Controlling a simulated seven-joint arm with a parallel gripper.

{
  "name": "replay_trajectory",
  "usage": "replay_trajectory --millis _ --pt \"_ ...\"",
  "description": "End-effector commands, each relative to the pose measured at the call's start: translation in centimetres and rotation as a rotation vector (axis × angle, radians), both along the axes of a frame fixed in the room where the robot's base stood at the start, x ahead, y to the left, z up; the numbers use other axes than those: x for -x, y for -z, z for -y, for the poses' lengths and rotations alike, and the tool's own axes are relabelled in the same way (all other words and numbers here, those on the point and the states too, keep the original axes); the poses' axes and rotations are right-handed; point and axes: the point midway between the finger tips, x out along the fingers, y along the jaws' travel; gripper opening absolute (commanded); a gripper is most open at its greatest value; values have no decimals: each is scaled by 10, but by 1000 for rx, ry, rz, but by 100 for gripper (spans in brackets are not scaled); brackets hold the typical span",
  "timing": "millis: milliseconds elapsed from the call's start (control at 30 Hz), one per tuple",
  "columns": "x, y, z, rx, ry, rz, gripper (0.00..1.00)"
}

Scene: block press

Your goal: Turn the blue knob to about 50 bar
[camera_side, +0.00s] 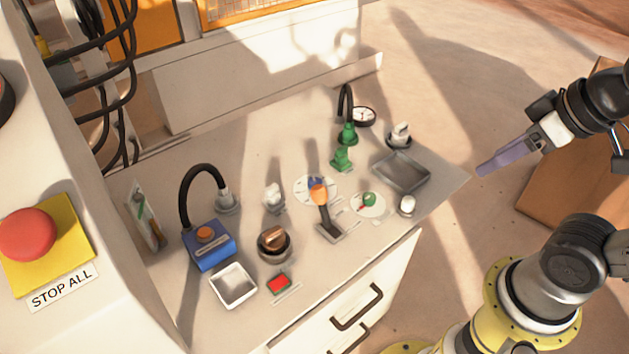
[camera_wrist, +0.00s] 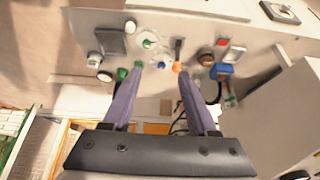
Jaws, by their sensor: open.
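The blue knob (camera_side: 313,183) sits on a round white dial (camera_side: 300,192) in the middle of the bench. In the side view the orange-topped lever (camera_side: 319,197) stands in front and hides part of the knob, and I cannot read where it points. The dial also shows in the wrist view (camera_wrist: 160,61), between my fingertips in the picture. My gripper (camera_side: 482,170) is open and empty, with purple fingers, off to the right of the bench and well apart from the knob. In the wrist view its fingertips (camera_wrist: 160,72) are spread.
A green knob (camera_side: 369,198) on a second dial is right of the lever. A blue box (camera_side: 208,247), a white tray (camera_side: 233,284) and a red button (camera_side: 279,283) are left.

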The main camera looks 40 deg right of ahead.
Motion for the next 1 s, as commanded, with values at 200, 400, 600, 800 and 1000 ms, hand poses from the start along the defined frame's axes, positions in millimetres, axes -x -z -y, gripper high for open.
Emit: replay_trajectory --millis 200,400,600,800,1000 --pt "-2 -4 -3 -84 130 11 81" --pt "-31 -40 -14 -285 359 63 81" --pt "-83 -68 -24 -487 605 31 81" --pt "-154 -79 -29 -673 871 -49 81" --pt "-238 -61 -26 -829 1153 -159 81"
